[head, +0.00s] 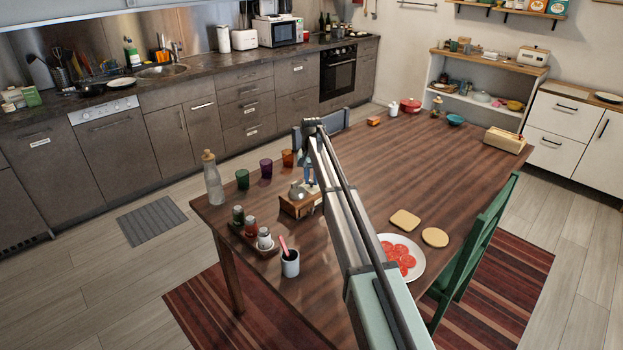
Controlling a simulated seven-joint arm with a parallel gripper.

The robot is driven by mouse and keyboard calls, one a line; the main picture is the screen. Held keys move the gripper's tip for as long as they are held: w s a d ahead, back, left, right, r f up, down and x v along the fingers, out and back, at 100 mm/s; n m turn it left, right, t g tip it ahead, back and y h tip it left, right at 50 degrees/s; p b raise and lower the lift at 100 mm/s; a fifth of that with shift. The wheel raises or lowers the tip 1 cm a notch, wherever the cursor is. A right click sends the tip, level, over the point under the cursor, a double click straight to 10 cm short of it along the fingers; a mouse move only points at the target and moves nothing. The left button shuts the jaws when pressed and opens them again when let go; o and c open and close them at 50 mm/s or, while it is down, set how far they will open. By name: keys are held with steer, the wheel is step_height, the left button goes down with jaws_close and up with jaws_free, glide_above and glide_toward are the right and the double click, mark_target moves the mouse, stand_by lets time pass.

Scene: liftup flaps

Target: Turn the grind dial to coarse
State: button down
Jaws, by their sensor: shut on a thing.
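The coffee grinder (296,207), a wooden box with a rounded metal top, stands on the dining table near its left end. My gripper (309,184) is down at the grinder's upper right side, partly hidden by my arm. It is shut on a small part there, at the grind dial. The dial and its marks are too small and covered to make out, so its setting does not show.
Green, purple and orange cups (265,169) and a glass bottle (212,180) stand behind and left of the grinder. A plate of tomato slices (418,270) lies right of my arm.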

mark_target(311, 182)
steer(key=c, duration=1)
jaws_free()
steer(key=shift+r, duration=0.1)
step_height(311, 182, up, 14)
steer(key=shift+f, duration=0.2)
